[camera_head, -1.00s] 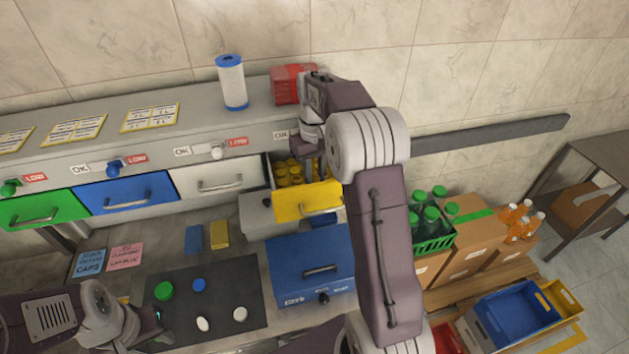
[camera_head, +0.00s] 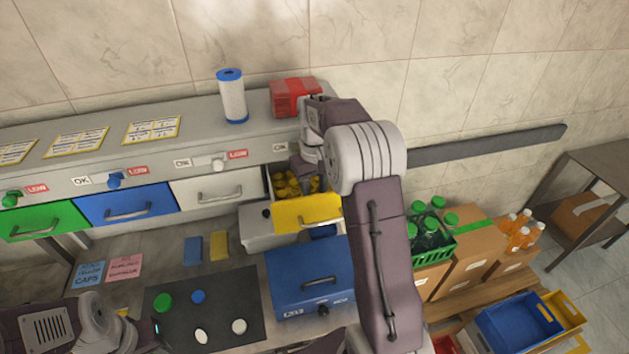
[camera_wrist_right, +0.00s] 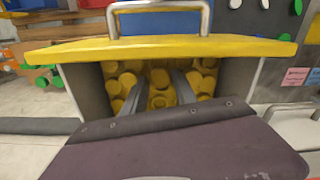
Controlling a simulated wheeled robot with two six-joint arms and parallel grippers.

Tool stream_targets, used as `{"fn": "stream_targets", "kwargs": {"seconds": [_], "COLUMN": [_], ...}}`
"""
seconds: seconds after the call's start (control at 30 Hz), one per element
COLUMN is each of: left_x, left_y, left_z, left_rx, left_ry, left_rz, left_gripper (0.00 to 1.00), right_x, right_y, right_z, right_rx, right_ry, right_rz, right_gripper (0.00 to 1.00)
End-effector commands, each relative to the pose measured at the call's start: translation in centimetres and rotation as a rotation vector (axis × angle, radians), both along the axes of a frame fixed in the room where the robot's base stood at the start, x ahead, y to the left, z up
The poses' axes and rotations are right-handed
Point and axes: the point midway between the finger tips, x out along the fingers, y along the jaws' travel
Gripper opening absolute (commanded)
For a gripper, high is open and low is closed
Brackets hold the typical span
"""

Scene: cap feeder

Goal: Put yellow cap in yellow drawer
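The yellow drawer (camera_head: 292,215) is pulled open under the grey shelf unit. Several yellow caps (camera_head: 283,188) lie inside it, and they also show in the right wrist view (camera_wrist_right: 160,78). My right gripper (camera_head: 306,184) points down into the drawer. In the right wrist view its two fingers (camera_wrist_right: 158,94) are spread apart among the caps, with caps visible between and beyond them. I see no cap clearly pinched. My left gripper (camera_head: 155,338) is low at the left, by the dark mat; its fingers are too unclear to read.
Green (camera_head: 40,222), blue (camera_head: 125,204) and white (camera_head: 218,186) drawers are closed to the left. The dark mat (camera_head: 225,300) holds green, blue and white caps. A blue box (camera_head: 310,270) stands below the yellow drawer. A paper roll (camera_head: 233,98) and red packs (camera_head: 294,97) sit on top.

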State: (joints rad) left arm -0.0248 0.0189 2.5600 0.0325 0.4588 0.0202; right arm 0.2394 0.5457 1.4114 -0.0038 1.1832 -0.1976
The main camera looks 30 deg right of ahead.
Motion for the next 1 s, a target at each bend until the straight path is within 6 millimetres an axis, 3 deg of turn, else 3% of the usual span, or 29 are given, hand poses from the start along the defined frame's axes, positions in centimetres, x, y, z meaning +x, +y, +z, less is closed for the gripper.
{"fn": "stream_targets", "kwargs": {"seconds": [0.4, 0.5, 1.0], "left_x": [0.0, 0.0, 0.0], "left_y": [0.0, 0.0, 0.0], "left_z": [0.1, 0.4, 0.4], "left_rx": [0.000, 0.000, 0.000], "left_ry": [0.000, 0.000, 0.000], "left_rz": [0.000, 0.000, 0.000], "left_gripper": [0.36, 0.36, 0.36], "right_x": [0.1, 0.1, 0.0], "right_y": [0.0, 0.0, 0.0], "right_z": [9.1, 10.6, 11.5], "right_rx": [-0.001, -0.001, 0.000], "right_ry": [-0.005, -0.003, 0.000], "right_rz": [0.000, 0.000, 0.000], "right_gripper": [0.34, 0.34, 0.34]}}
